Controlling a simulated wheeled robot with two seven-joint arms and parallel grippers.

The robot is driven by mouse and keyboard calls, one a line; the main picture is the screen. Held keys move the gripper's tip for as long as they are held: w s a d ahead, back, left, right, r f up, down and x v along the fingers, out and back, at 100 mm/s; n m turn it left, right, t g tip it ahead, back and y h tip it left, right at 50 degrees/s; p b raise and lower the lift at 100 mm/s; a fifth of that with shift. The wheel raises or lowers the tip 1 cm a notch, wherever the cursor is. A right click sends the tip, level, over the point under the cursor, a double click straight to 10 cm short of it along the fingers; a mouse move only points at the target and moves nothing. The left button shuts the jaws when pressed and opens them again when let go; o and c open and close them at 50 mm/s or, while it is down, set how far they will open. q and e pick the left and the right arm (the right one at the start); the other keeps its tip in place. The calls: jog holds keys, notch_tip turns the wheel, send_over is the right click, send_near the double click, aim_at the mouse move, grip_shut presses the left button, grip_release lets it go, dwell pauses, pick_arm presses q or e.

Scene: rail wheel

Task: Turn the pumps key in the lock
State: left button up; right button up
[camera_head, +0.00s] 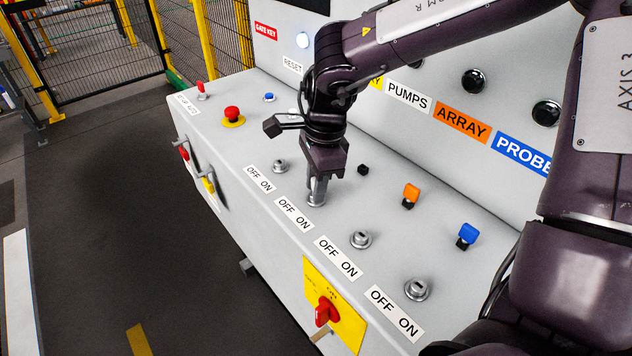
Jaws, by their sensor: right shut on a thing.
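My right gripper (318,180) comes down from above onto the second lock (317,199) from the far end of the row on the sloping console top. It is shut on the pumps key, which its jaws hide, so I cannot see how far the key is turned. The fingers point down and meet the metal collar of the lock. An "OFF ON" label (294,213) lies in front of this lock. The white PUMPS label (408,97) is on the upright panel behind. My left gripper is not in view.
Bare locks show at the far side (280,166), in the middle (361,240) and nearest (417,289). An orange key (411,194) and a blue key (467,234) stand in small black holders; an empty black holder (363,169) is behind the gripper. A red mushroom button (232,113) is farther left.

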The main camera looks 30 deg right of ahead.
jog(key=shift+n, duration=1.7)
jog(key=shift+n+p, duration=0.3)
jog(key=o, duration=1)
jog(key=shift+g, duration=0.3)
jog(key=r, duration=0.5)
jog(key=d+r, duration=0.1)
jog(key=r, duration=0.1)
jog(key=shift+r, duration=0.4)
jog(key=shift+r, duration=0.1)
